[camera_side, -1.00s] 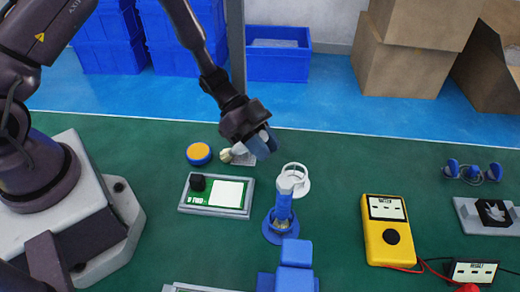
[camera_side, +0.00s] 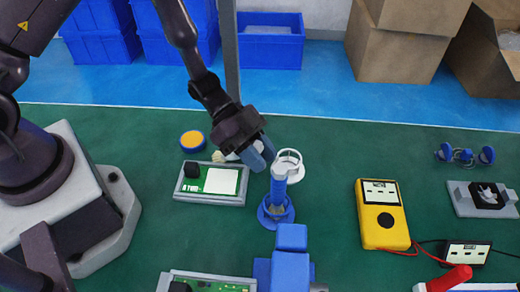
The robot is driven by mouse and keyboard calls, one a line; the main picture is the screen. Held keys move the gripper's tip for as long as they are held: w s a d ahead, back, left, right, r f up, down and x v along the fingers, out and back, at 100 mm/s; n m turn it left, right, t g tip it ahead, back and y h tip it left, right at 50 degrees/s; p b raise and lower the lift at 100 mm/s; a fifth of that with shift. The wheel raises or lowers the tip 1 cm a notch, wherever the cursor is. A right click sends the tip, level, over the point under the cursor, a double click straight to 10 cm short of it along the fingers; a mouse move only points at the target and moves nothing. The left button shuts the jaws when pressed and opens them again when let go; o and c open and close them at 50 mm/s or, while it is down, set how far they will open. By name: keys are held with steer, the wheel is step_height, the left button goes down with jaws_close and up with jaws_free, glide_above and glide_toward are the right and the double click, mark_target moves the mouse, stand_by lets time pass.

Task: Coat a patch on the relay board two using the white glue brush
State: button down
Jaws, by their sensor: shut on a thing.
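My gripper (camera_side: 262,156) has blue fingers and hangs behind the upright blue stand, its fingers shut. A pale, whitish piece with a cream end (camera_side: 219,156) sticks out to the left of the fingers; it looks like the white glue brush, held roughly level. Most of it is hidden by the gripper. A relay board (camera_side: 222,181) in a grey frame, green with a white patch and a black block, lies left of and below the gripper. A second similar board (camera_side: 215,284) is cut off at the bottom edge. I cannot read for sure which is board two.
A blue stand (camera_side: 277,205) with a white ring top is close to my gripper. A blue pot with a yellow top (camera_side: 192,140) is behind the board. A yellow meter (camera_side: 383,215) with a red lead and a blue block (camera_side: 290,265) stand nearer. Green table is clear at centre right.

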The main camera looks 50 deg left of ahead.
steer(key=w+a, duration=0.2)
steer(key=a, duration=0.1)
steer(key=shift+w+f, duration=0.25)
steer(key=shift+w, duration=0.15)
steer(key=shift+w+a, duration=0.55)
steer(key=shift+w+a+r, duration=0.15)
steer(key=shift+r, duration=0.05)
step_height(320, 180, up, 11)
steer(key=shift+f, duration=0.1)
steer(key=c, duration=1.6)
jaws_free()
jaws_close()
